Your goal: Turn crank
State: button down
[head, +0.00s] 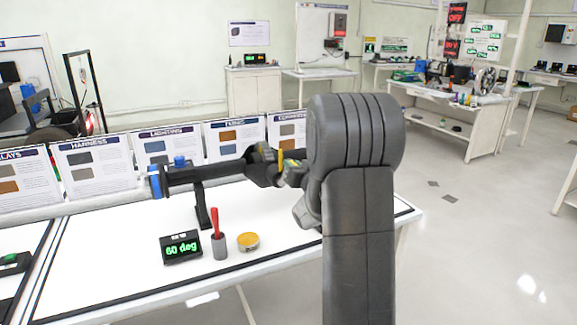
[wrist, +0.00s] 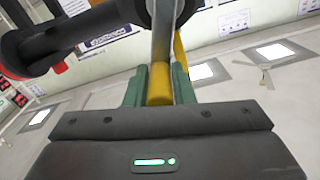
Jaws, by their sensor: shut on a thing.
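The crank's dark shaft (head: 215,172) runs level above the white bench, with a blue piece (head: 155,183) at its left end and a black stand (head: 201,205) below it. At its right end, a small part of the yellow crank handle (head: 281,158) shows beside my gripper (head: 288,168). In the wrist view, my gripper (wrist: 160,88) has its green fingers shut on the yellow handle (wrist: 160,80), one on each side. Dark crank parts (wrist: 85,30) cross the upper left there. My arm may hide part of the crank in the head view.
A small display (head: 182,247) on the bench reads "60 deg". A grey cup (head: 219,246) holding a red-handled tool and a round yellow tin (head: 248,241) stand in front of the crank. Several information boards (head: 95,165) line the bench's back edge. Open floor (head: 470,240) lies to the right.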

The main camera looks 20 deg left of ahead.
jog(key=shift+w+d+f+m+p, duration=0.15)
jog(key=shift+w+d+f+m, duration=0.25)
jog(key=shift+m, duration=0.5)
jog(key=shift+w+d+f+m+p, duration=0.1)
jog(key=shift+w+d+f+m, duration=0.2)
jog(key=shift+m, duration=0.6)
jog(key=shift+w+d+f+m+p, duration=0.15)
jog(key=shift+w+d+f+m, duration=0.25)
jog(key=shift+m, duration=0.5)
jog(key=shift+s+a+f, duration=0.1)
jog(key=shift+f, duration=0.1)
jog(key=c, duration=1.3)
grip_release()
jog(key=shift+r, duration=0.15)
jog(key=v, duration=1.3)
jog(key=shift+s+d+b, duration=0.25)
jog(key=shift+b, duration=0.05)
